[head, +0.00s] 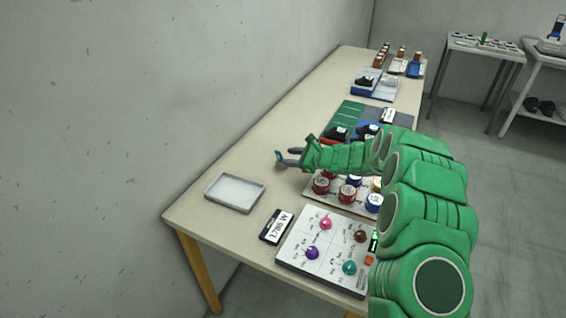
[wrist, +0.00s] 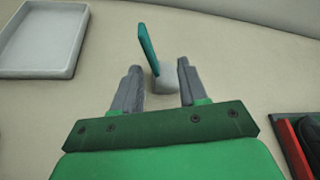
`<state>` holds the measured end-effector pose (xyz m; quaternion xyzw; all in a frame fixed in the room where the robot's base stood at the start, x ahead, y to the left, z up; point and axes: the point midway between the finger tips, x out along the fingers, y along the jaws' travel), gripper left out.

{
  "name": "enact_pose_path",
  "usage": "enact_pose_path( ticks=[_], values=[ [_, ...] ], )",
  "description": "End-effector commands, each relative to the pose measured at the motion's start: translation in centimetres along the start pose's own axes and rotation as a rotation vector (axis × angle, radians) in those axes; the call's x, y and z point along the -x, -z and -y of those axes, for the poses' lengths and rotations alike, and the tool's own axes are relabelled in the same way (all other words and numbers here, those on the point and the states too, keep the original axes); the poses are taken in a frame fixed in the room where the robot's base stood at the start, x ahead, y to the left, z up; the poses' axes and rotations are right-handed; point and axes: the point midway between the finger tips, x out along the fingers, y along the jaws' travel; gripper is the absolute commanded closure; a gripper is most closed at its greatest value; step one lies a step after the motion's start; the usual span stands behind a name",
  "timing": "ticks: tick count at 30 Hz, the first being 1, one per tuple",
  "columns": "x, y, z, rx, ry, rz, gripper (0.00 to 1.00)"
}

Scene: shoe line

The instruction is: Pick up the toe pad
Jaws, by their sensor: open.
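A thin teal upright piece, which looks like the toe pad (wrist: 148,48), stands slightly tilted against or on a small pale grey block (wrist: 163,77) in the wrist view. In the head view the toe pad (head: 279,157) is a small teal spot at my fingertips. My gripper (wrist: 158,68) is open, with its grey fingers on either side of the block and the pad rising between and beyond the fingertips. Bare surface shows between the fingers and the block. The gripper (head: 288,157) is low over the table in the head view.
A white tray (head: 235,193) lies empty at the near left. A board with coloured knobs (head: 322,250) and a dark label display (head: 276,227) are nearer. Red and blue jars (head: 348,192) stand right, under my arm. The table's left strip is clear along the wall.

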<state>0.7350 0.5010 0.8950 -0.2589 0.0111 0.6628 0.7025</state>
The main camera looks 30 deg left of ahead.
Motion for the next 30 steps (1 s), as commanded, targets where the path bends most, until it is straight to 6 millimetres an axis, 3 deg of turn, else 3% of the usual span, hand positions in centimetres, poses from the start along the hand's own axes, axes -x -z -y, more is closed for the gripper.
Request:
enact_pose_path(
  ticks=[30],
  values=[
    [-7.7,0.7,-0.8,0.000,-0.002,0.001,0.57]
  ],
)
